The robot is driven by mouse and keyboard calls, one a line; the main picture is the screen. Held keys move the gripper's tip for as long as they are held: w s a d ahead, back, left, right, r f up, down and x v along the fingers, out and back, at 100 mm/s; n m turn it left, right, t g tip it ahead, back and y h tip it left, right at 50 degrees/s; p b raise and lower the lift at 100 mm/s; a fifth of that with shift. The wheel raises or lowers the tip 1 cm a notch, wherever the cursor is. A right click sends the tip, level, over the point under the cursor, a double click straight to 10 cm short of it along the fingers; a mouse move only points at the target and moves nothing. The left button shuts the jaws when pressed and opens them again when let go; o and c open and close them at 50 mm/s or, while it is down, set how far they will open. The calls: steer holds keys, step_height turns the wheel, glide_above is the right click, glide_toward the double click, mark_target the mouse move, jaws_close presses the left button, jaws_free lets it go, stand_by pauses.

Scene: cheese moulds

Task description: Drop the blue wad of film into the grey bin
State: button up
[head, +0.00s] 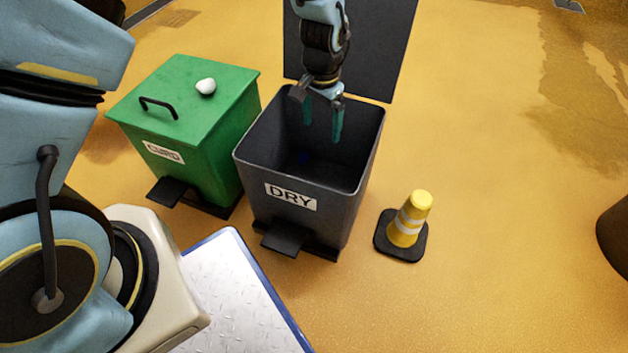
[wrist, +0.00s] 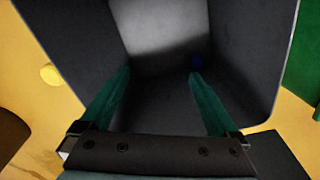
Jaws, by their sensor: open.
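The grey bin (head: 262,165), labelled DRY, stands on the floor with its lid (head: 376,50) raised behind it. My gripper (head: 322,122) is over the bin's mouth, pointing down, with its green fingertips below the rim level. The fingers are apart with nothing between them; they also show open in the wrist view (wrist: 157,95).
A green bin (head: 190,105) labelled CURD stands shut to the left, with a white lump (head: 206,86) on its lid. A yellow cone (head: 408,220) stands right of the grey bin. A metal plate (head: 235,290) lies in front. Floor at right is mostly clear.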

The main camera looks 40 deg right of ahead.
step_height(320, 180, up, 11)
steer(key=p, duration=0.3)
steer(key=shift+f, duration=0.1)
stand_by(0.4)
